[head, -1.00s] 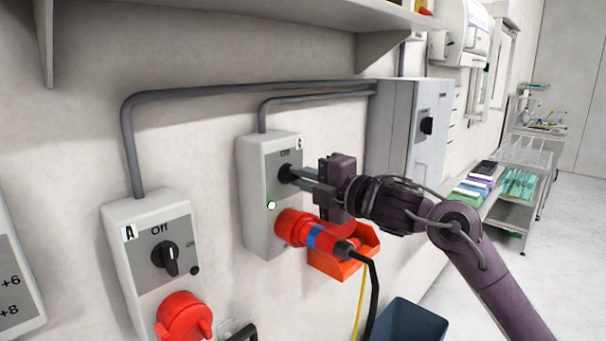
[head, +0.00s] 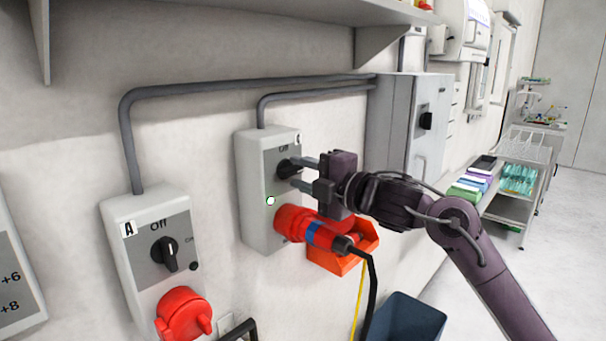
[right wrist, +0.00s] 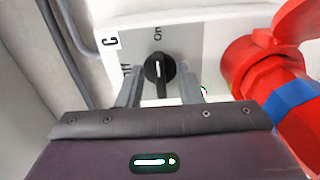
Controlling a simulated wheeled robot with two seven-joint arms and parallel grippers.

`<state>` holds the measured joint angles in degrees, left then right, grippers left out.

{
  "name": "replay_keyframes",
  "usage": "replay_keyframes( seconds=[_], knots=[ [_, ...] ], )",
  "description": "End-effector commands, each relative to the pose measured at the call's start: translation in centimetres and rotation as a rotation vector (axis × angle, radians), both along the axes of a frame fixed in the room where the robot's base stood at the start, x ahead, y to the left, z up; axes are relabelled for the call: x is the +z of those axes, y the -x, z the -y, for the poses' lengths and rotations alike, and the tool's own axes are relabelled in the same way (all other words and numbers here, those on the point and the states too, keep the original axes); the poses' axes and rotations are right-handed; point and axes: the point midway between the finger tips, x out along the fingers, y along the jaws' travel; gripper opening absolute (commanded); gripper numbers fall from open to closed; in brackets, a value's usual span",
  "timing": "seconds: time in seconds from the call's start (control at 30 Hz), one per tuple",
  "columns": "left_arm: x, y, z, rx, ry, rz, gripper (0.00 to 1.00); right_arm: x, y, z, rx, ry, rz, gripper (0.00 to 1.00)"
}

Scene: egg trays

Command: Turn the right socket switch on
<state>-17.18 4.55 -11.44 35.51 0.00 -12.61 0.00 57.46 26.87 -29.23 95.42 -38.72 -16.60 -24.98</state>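The right socket box (head: 258,225) is a light grey wall box with a black rotary knob (head: 286,168) on its grey plate. In the right wrist view the knob (right wrist: 159,68) has its white mark toward the "On" label. A small pale green light (head: 270,201) glows on the box. My right gripper (head: 304,174) is open, with its fingertips apart on either side of the knob. In the right wrist view clear gaps show between knob and fingers (right wrist: 160,92). My left gripper is out of view.
A red plug (head: 318,233) with a black cable sits in the box's socket, just below my gripper. Socket box A (head: 118,225), with its own knob (head: 164,253) and red socket cover (head: 183,312), is at left. A grey cabinet (head: 396,120) stands to the right.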

Motion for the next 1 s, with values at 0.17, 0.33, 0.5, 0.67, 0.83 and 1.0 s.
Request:
replay_keyframes(
  seconds=[0.17, 0.33, 0.5, 0.67, 0.83, 1.0],
  knots=[
    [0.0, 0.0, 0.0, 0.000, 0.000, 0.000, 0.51, 0.0, 0.1, 0.0, 0.001, 0.000, 0.001, 0.33],
    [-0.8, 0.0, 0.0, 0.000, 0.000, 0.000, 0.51, -0.3, 1.1, 1.2, 0.000, 0.002, 0.002, 0.33],
    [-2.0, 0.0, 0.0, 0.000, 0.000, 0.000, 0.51, -0.3, 3.3, 3.4, -0.001, 0.003, 0.004, 0.33],
    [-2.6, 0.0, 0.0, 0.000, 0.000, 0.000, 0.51, -0.3, 4.8, 4.9, -0.001, 0.001, 0.001, 0.33],
    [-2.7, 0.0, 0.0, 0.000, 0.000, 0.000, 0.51, -0.1, 5.5, 5.5, 0.000, 0.000, 0.000, 0.33],
    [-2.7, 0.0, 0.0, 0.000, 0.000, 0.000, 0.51, 0.0, 5.5, 5.6, 0.000, 0.000, 0.000, 0.33]
  ],
)
